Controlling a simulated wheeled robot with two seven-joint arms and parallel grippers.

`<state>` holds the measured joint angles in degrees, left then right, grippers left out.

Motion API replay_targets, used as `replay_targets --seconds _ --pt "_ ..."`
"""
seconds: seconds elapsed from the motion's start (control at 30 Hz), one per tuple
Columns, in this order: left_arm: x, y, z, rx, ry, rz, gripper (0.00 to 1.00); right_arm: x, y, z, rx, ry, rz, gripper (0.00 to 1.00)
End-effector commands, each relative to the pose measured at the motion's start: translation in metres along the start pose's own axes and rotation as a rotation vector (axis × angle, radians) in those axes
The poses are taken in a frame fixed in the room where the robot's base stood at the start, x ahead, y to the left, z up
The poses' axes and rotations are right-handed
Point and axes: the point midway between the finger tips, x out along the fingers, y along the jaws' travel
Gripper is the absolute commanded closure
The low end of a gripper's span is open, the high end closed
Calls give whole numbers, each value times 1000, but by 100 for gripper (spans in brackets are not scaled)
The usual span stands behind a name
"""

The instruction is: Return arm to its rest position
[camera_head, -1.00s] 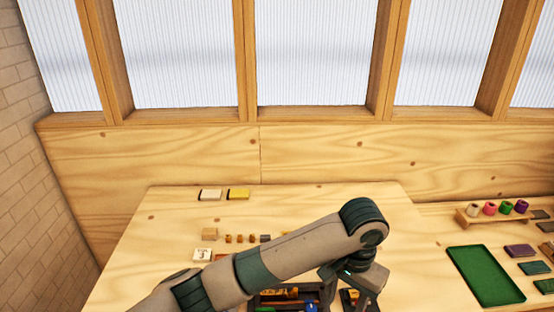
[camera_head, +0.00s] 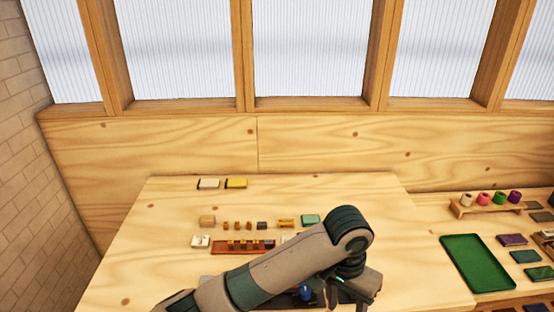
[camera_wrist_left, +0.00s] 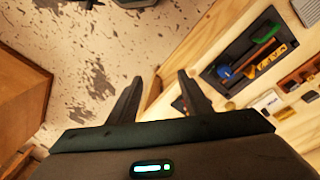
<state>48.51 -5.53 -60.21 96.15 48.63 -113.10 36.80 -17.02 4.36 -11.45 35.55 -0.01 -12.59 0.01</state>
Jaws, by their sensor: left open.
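My left arm (camera_head: 265,272) comes in from the bottom left and reaches over the front of the wooden table (camera_head: 150,235). Its gripper end is at the lower middle of the head view, and its fingertips are not clearly seen there. In the left wrist view my left gripper (camera_wrist_left: 160,92) is open, with nothing between its fingers. They point over the speckled floor (camera_wrist_left: 85,75) beside the table edge. My right gripper is not in view.
A dark tray (camera_wrist_left: 233,83) with colored tools shows in the wrist view. A green tray (camera_head: 475,262) is at the right. A wooden box (camera_wrist_left: 22,95) stands at left.

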Motion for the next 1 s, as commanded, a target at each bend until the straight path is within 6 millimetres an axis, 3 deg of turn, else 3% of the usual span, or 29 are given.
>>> replay_targets --seconds 0.3,0.57,0.77,1.0 --pt "30 8 21 -35 91 136 55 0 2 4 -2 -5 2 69" --pt "62 -4 57 -132 212 232 55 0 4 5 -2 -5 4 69" --pt "87 -26 98 -232 289 242 55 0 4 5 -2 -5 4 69" --pt "116 -62 168 -362 345 180 55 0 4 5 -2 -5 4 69"
